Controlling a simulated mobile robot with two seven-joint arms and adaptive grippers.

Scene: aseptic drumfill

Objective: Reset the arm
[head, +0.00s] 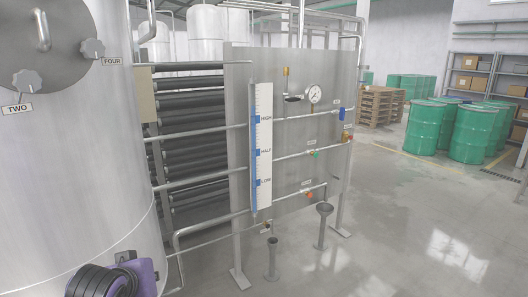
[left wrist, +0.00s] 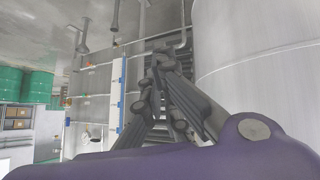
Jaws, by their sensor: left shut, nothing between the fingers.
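My left gripper (left wrist: 160,62) shows in the left wrist view as dark linked fingers, shut and empty. It points toward the pipe rack and panel, with no object touching its tips that I can see. A purple and black part of my left arm shows at the bottom left of the head view, in front of the tank; the fingers cannot be made out there. My right gripper is in neither view.
A large steel tank (head: 85,160) with knobs labelled TWO and FOUR stands close at left. A metal panel (head: 295,135) carries a level scale (head: 261,165), a pressure gauge (head: 314,94) and valves. Green drums (head: 428,127) stand at back right.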

